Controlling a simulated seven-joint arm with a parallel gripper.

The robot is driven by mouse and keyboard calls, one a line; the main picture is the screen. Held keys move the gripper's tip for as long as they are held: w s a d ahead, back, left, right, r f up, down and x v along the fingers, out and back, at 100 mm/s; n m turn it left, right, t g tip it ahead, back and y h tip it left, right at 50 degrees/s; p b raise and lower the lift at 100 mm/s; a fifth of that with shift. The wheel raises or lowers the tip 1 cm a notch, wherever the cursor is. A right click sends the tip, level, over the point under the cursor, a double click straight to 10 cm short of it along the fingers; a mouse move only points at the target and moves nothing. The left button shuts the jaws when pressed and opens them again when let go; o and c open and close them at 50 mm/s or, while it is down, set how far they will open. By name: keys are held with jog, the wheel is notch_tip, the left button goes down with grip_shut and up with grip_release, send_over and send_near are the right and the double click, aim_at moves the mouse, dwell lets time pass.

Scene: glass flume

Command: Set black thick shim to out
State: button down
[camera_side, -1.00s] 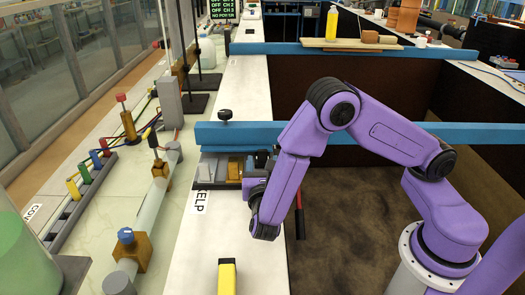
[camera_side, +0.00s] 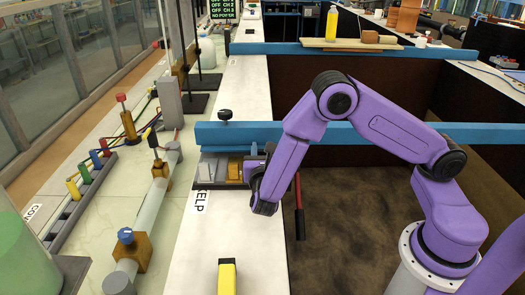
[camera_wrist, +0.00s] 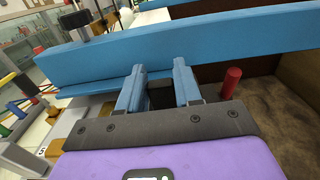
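My gripper (camera_wrist: 160,72) shows in the wrist view as two blue fingers spread apart, with a dark gap between them. A dark surface (camera_wrist: 160,98) lies in that gap; I cannot tell whether it is the black thick shim or the holder. In the side view a holder at the ledge carries a grey shim (camera_side: 208,172) and a brass-coloured shim (camera_side: 235,171). My wrist is at the right end of this holder and hides what is there. No black shim can be made out clearly.
A blue beam (camera_side: 380,133) crosses just behind the holder and spans the wrist view (camera_wrist: 200,35). A red handle (camera_side: 299,205) hangs right of my wrist; its red end (camera_wrist: 231,82) is right of the fingers. A yellow block (camera_side: 227,277) stands nearer on the white ledge.

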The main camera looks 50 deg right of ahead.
jog(key=shift+v, duration=3.2)
jog(key=shift+a, duration=0.1)
jog(key=c, duration=0.9)
grip_release()
jog(key=shift+s, duration=0.15)
jog(key=shift+o, duration=0.3)
jog(key=v, duration=1.7)
jog(key=shift+s+a+r, duration=0.1)
jog(key=shift+a, duration=0.05)
